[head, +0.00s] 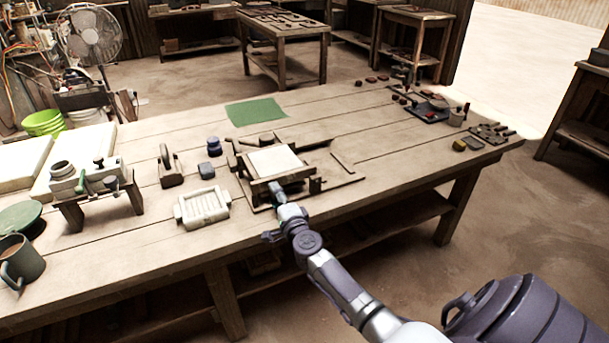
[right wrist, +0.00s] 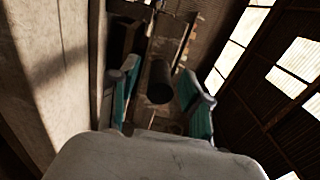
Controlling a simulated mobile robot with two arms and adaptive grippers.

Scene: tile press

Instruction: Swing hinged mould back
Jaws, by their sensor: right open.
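The hinged mould (head: 274,160) is a dark wooden frame with a pale square face, sitting near the middle of the workbench in the head view. My right gripper (head: 277,190) is at its front edge, coming from the bench's near side. In the right wrist view, the right gripper (right wrist: 160,98) is open, with its two teal-padded fingers apart. A dark round handle (right wrist: 160,82) shows between the fingers, with space on both sides. Whether the fingers touch it cannot be told. The hinge is not clear to see. My left gripper is not in view.
A green mat (head: 256,112) lies at the back.

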